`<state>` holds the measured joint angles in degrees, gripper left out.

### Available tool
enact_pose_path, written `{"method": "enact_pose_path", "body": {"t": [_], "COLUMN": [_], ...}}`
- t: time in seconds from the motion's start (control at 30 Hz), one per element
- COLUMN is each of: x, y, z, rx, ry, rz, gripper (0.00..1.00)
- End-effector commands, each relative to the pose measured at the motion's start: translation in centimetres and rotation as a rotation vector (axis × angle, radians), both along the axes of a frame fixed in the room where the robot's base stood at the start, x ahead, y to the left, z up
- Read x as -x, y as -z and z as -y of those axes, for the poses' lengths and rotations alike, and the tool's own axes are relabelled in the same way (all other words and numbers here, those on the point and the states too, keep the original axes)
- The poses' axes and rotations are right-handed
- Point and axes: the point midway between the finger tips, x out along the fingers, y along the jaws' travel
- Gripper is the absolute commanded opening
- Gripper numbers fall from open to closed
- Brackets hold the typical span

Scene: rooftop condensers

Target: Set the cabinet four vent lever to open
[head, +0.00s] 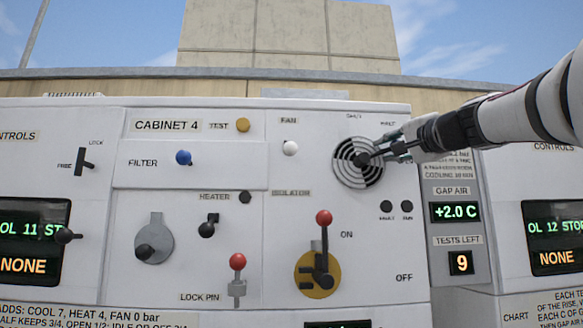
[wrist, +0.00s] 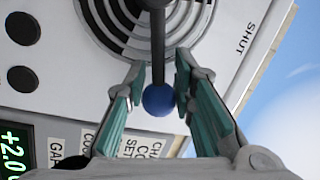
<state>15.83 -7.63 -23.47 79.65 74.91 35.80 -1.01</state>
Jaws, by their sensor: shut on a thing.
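The cabinet four vent is a round black-and-white slotted disc (head: 345,172) at the upper right of the cabinet. Its dark lever (wrist: 157,45) runs from the disc's hub and ends in a blue ball in the wrist view. In the head view the lever points right, with its end hidden by my gripper (head: 397,148). My gripper (wrist: 158,101) has its green-padded fingers on both sides of the ball and is shut on the lever's end. A SHUT label is readable right of the disc in the wrist view; the small labels above the vent are unclear in the head view.
Two round black FAULT and RUN parts (head: 396,206) sit below my gripper. A GAP AIR display (head: 455,212) reads +2.0 C. Red-knobbed isolator (head: 323,217) and lock pin (head: 237,261) levers stand lower on the cabinet. Open sky lies above right.

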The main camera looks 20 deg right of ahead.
Motion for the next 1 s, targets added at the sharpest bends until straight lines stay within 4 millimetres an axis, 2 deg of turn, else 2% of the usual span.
{"method": "enact_pose_path", "body": {"t": [0.03, 0.1, 0.4, 0.53, 0.67, 1.0], "x": [0.0, 0.0, 0.0, 0.8, 2.8, 9.5], "y": [0.0, 0.0, 0.0, 0.0, 0.3, 1.1], "z": [-0.1, -0.1, 0.0, -0.1, -0.3, -0.9], "rx": [0.0, 0.0, 0.001, 0.0, 0.0, 0.001], "ry": [-0.002, -0.002, -0.001, 0.0, -0.002, -0.002], "rz": [0.0, 0.0, 0.0, 0.001, 0.001, 0.002], "gripper": [0.3, 0.45, 0.45, 0.45, 0.45, 0.45]}}
